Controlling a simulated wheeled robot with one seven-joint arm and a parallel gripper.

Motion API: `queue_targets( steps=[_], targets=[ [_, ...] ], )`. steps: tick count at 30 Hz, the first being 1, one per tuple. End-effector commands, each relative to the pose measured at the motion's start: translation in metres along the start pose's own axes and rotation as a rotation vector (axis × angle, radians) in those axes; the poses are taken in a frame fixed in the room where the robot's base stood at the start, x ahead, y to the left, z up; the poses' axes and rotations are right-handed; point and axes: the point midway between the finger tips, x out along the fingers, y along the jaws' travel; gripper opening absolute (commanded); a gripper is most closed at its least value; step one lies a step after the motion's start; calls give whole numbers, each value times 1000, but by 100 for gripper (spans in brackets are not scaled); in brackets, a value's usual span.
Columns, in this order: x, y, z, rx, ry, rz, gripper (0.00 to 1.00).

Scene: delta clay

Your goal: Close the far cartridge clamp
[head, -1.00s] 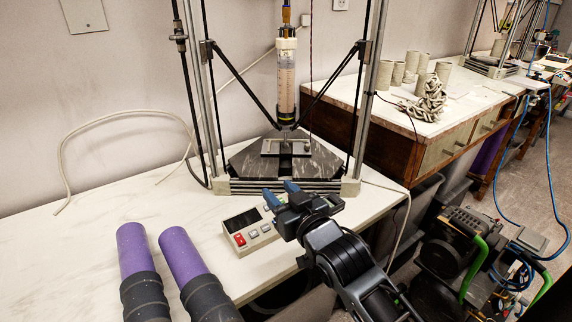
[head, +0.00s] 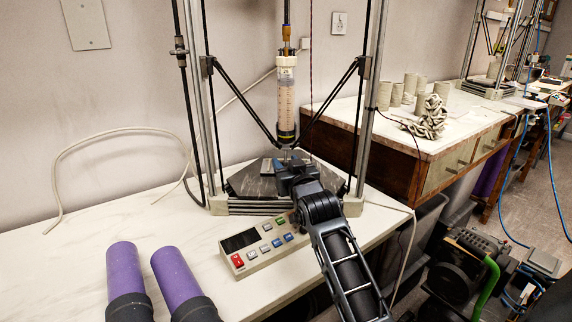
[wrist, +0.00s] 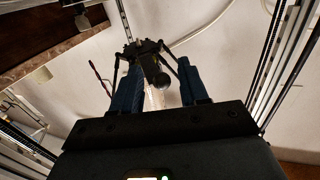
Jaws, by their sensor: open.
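The near printer's clear cartridge (head: 287,100) hangs upright in the frame, with a white collar (head: 287,62) at its top and a dark lower end over the bed. My gripper (head: 279,163) is at the front of the dark print bed (head: 250,183), below the cartridge. In the wrist view my gripper (wrist: 160,90) is open, its two blue fingers apart. A dark nozzle assembly (wrist: 148,62) shows beyond and between them, apart from the fingers as far as I can tell. I cannot make out a clamp's lever or its state. The pale bracket on the bed is hidden behind my gripper.
A control box (head: 262,243) with buttons lies in front of the bed. Black slanted rods (head: 240,105) and upright rails flank the cartridge. Two purple tubes (head: 125,268) are at the lower left. Clay pieces (head: 428,115) and a second printer (head: 490,85) stand at the right back.

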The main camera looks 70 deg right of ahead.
Motion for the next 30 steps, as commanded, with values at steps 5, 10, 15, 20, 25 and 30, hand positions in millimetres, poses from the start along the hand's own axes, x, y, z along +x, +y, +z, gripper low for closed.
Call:
queue_targets(
  steps=[5, 10, 15, 20, 25, 30],
  targets=[
    [6, 0, 0, 0, 0, 0, 44],
    [6, 0, 0, 0, 0, 0, 44],
    [6, 0, 0, 0, 0, 0, 30],
    [6, 0, 0, 0, 1, 0, 15],
    [6, 0, 0, 0, 1, 0, 0],
    [6, 0, 0, -1, 0, 1, 0]
  ],
)
